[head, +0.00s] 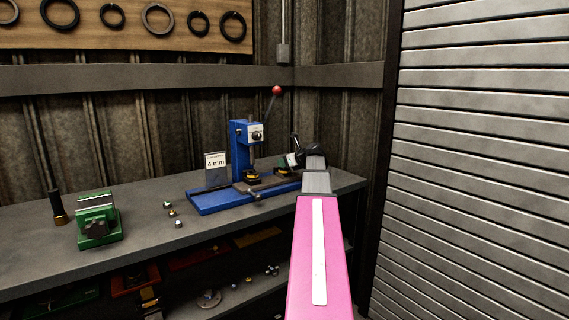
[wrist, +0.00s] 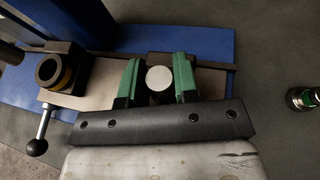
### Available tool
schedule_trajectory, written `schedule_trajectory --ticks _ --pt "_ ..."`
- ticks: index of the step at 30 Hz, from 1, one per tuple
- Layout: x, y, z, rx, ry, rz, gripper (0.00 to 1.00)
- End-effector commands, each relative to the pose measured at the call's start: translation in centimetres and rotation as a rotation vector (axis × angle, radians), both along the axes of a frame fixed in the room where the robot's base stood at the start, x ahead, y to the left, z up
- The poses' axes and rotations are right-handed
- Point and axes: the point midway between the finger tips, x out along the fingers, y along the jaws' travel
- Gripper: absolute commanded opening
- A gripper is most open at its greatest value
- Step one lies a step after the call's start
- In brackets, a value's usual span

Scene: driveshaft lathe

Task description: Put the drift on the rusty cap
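My gripper (wrist: 158,70) has green fingers on both sides of an upright round piece with a pale grey end, which I take to be the drift (wrist: 159,78). The fingers appear closed against its sides, and I see it end-on from above. In the head view my gripper (head: 292,160) is over the right part of the blue press (head: 240,138), to the right of its ram. A dark seat with a gold-coloured ring (head: 283,170) is beside and below the fingers. No clearly rust-coloured cap shows; what lies under the drift is hidden.
A dark block with a round ringed opening (wrist: 52,72) and a black-knobbed lever (wrist: 37,147) is left of my gripper. A green vise (head: 97,222), a dark, brass-based piece (head: 58,207) and several small parts stand on the bench (head: 140,235). A "4 mm" sign (head: 216,163) stands beside the press.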

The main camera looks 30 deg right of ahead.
Motion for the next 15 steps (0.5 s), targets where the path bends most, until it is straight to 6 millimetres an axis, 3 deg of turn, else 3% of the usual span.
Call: schedule_trajectory --ticks 2,12,15 --pt "-0.01 0.01 0.04 0.0 0.0 0.0 0.51" --pt "0.0 0.0 0.31 0.0 0.0 0.0 0.51" --pt "-0.86 -0.28 0.65 0.0 0.0 -0.001 0.51"
